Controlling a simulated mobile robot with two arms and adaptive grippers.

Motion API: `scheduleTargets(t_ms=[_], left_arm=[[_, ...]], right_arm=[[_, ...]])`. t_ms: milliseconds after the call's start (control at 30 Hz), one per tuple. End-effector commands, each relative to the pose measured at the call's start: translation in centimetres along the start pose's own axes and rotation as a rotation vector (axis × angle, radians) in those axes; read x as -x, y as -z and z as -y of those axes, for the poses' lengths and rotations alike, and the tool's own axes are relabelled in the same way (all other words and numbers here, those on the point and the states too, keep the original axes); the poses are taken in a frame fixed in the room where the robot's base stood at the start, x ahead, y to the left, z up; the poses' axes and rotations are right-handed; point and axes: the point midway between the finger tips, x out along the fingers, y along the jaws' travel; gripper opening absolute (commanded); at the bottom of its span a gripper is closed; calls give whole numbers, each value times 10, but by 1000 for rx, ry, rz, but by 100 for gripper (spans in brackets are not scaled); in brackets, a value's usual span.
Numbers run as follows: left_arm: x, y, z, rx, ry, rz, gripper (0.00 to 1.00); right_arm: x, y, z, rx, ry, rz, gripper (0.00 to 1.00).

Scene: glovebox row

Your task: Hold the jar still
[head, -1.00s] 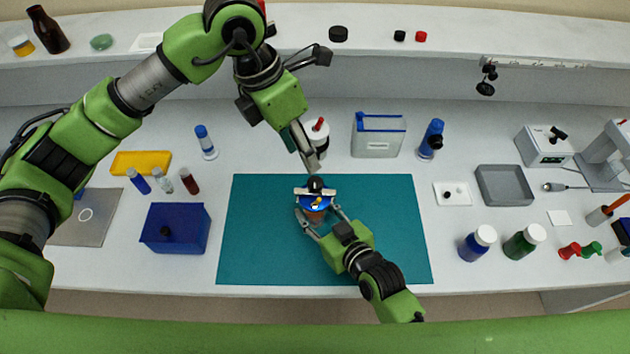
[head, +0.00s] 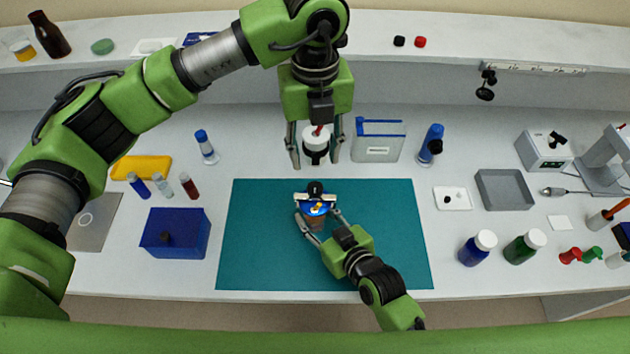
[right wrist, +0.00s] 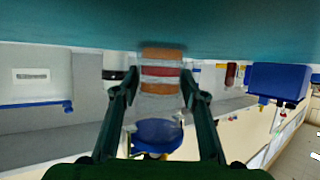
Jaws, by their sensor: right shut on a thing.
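The jar (head: 317,222) stands on the teal mat (head: 260,250), with a shiny blue lid (head: 316,208) and a pale bar with a black knob at its back edge. In the right wrist view the jar (right wrist: 161,72) shows orange-brown with a red band between pale bands, upside down in the picture. My right gripper (head: 318,221) is shut on the jar from the front right, one finger on each side. My left gripper (head: 315,163) is open, pointing down behind the mat. Its fingers are spread on either side of a white bottle with a black band (head: 316,146); contact cannot be told.
A clear blue-rimmed box (head: 378,142) stands close right of my left gripper. A dark blue box (head: 175,232) stands left of the mat. Blue and green bottles (head: 478,246) and a grey tray (head: 505,190) are to the right. The mat around the jar is clear.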

Motion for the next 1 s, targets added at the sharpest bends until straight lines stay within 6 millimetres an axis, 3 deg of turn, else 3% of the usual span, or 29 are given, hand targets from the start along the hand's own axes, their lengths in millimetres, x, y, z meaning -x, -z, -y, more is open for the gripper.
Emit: scheduleTargets(t_ms=[300, 500, 900, 933, 1000], left_arm=[[-65, 1, 0, -1, 0, -4, 39], [-91, 0, 0, -2, 1, -2, 39], [-100, 0, 0, -3, 1, 0, 39], [-100, 0, 0, -3, 1, 0, 37], [-100, 0, 0, -3, 1, 0, 19]], right_arm=[[0, -1, 0, 0, 0, 2, 8], [0, -1, 0, 0, 0, 2, 8], [0, -1, 0, 0, 0, 2, 8], [0, -1, 0, 0, 0, 2, 8], [0, -1, 0, 0, 0, 2, 8]])
